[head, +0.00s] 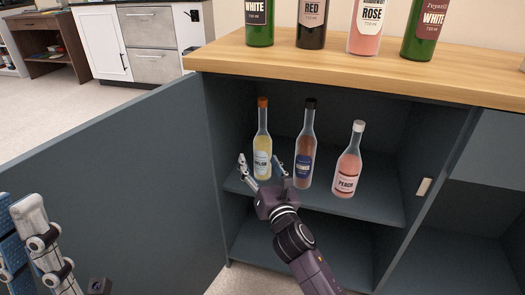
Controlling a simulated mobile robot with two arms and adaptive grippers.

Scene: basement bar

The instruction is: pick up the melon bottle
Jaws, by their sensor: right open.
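The melon bottle (262,142) is clear with pale yellow contents, an orange cap and a light label. It stands upright on the upper shelf inside the open cabinet, the leftmost of three bottles. My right gripper (260,163) is open in front of the shelf. Its fingertips appear on either side of the melon bottle's lower part; I cannot tell whether they touch it. My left gripper (25,232) shows only in part at the lower left edge, away from the bottles, and its opening is unclear.
A dark-capped bottle with a blue label (304,150) stands close right of the melon bottle, then a pink peach bottle (347,165). Several wine bottles stand on the wooden counter (300,65) above. The open cabinet door (120,180) fills the left side. The lower shelf looks empty.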

